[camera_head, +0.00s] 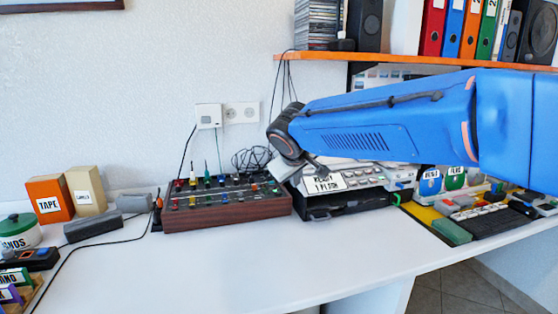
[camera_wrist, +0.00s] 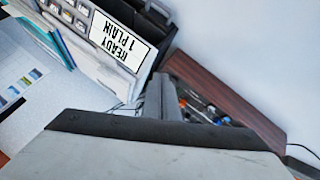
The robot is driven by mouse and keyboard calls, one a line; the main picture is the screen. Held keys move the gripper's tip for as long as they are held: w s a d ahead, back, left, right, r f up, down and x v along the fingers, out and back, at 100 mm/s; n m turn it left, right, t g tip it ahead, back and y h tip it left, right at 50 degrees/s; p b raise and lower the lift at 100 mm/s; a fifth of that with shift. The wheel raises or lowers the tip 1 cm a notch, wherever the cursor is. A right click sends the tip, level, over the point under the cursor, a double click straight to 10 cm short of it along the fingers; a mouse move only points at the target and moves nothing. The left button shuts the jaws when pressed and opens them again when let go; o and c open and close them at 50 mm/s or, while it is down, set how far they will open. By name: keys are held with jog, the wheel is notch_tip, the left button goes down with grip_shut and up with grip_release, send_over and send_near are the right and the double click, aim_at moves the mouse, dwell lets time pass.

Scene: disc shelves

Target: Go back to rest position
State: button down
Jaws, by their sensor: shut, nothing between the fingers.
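My blue arm reaches in from the right in the camera_head view. My gripper (camera_head: 283,171) hangs at its end, above the gap between the wooden tool rack and the labelled device; whether it touches either cannot be told. In the camera_wrist view the fingers of my gripper (camera_wrist: 168,98) are together and hold nothing. The wooden rack (camera_head: 225,212) holds several coloured-handled tools and also shows in the wrist view (camera_wrist: 228,88). The device with the "READY 1 PLAIN" label (camera_head: 330,183) is right of the gripper; its label shows upside down in the wrist view (camera_wrist: 118,42).
An orange shelf (camera_head: 420,63) with binders and speakers is above the arm. A black case (camera_head: 345,203) lies under the device. An orange TAPE box (camera_head: 50,198) and a grey block (camera_head: 93,228) are at left. The white desktop's front middle (camera_head: 220,270) is clear.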

jog(key=s+d+f+m+g, duration=0.1)
jog(key=s+d+f+m, duration=0.1)
jog(key=s+d, duration=0.75)
jog(key=s+d+f+m+g, duration=0.1)
jog(key=s+d+f, duration=0.3)
jog(key=s, duration=0.4)
jog(key=s+d+f+m, duration=0.2)
jog(key=s+d+f, duration=0.2)
jog(key=s, duration=0.5)
jog(key=s+d+f+m+g, duration=0.1)
jog(key=s+d+f+m, duration=0.1)
jog(key=s+d+f, duration=0.3)
jog(key=s+d, duration=0.2)
jog(key=s, duration=0.1)
jog(key=shift+s+g+y, duration=0.2)
jog(key=shift+g+y, duration=0.1)
jog(key=shift+y, duration=0.1)
